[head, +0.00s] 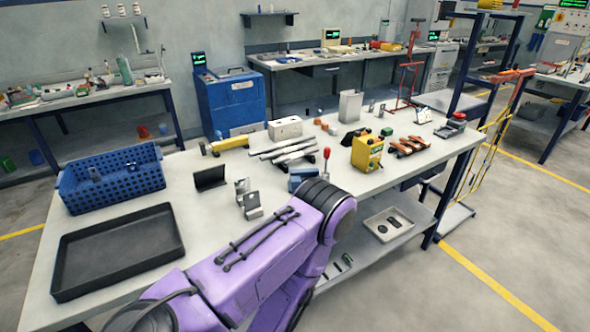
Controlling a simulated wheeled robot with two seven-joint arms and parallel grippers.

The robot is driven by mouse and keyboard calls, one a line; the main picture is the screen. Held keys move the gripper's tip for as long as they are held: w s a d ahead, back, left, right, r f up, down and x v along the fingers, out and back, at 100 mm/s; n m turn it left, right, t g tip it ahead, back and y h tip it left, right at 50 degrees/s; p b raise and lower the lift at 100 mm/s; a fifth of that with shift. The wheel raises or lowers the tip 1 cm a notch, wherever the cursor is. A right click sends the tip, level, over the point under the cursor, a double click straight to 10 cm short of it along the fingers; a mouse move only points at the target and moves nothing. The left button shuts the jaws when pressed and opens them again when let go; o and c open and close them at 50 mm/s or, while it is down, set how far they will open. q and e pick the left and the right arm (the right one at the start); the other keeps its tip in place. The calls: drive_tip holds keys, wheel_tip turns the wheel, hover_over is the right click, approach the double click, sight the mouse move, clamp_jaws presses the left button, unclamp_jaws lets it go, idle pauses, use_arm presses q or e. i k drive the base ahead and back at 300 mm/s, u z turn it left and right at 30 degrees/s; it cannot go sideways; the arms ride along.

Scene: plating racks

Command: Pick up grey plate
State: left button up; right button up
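Several thin upright plates stand near the middle of the main table. A small grey plate (242,187) stands just behind a grey bent metal piece (252,207). A larger dark plate (209,178) stands tilted to their left. I cannot tell for sure which is the task's grey plate. One purple arm of mine crosses the lower middle of the head view and covers part of the table's front. Its gripper does not show, and neither does the other one.
A blue crate (112,192) and an empty black tray (68,284) take up the table's left end. A light tray (371,234) sits on the lower shelf.

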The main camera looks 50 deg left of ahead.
sight(250, 204)
drive_tip(key=i, duration=1.4)
drive_tip(key=u, duration=1.35)
